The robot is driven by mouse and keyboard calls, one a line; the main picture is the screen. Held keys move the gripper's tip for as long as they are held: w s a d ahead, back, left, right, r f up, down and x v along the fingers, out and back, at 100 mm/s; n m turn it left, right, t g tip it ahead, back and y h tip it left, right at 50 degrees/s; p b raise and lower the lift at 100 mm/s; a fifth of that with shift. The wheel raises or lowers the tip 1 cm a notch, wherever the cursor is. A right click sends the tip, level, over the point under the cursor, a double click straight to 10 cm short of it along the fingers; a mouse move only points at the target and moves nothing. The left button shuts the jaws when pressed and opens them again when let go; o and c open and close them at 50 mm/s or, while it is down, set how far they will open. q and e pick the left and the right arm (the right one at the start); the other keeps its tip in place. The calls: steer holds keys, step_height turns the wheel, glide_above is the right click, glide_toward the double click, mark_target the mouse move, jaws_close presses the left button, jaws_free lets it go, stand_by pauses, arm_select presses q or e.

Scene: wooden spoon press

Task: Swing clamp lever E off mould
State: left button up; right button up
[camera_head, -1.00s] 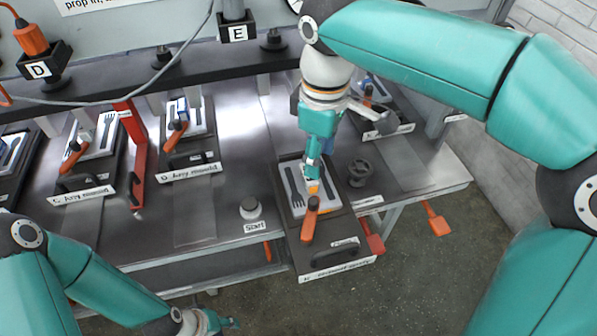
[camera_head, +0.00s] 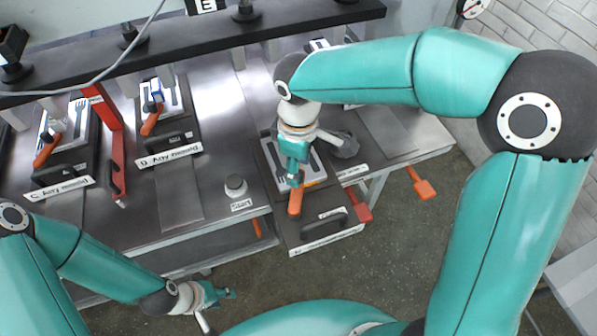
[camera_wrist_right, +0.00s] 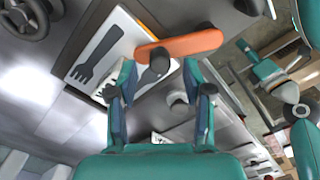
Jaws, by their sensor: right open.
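The mould tray (camera_head: 343,232) is dark and juts over the front edge of the table. Its pale plate (camera_head: 313,165) has dark cutlery shapes; a fork cutout also shows in the right wrist view (camera_wrist_right: 97,57). The orange clamp lever (camera_head: 295,204) points toward the front edge; its inner end is hidden by my right gripper (camera_head: 294,180). In the right wrist view the orange lever (camera_wrist_right: 185,45) lies across, just beyond the open fingers (camera_wrist_right: 158,90). I cannot tell whether they touch it. My left gripper (camera_head: 222,293) is away at the lower left; its jaws are too small to read.
The D mould (camera_head: 168,154) and C mould (camera_head: 62,185) lie to the left with their own orange levers. A red bar (camera_head: 117,150) stands between them. A Start button (camera_head: 235,184) sits left of the jutting mould. A dark knob-like object (camera_head: 345,145) is close on its right.

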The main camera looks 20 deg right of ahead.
steer(key=shift+f, duration=1.6)
jaws_close()
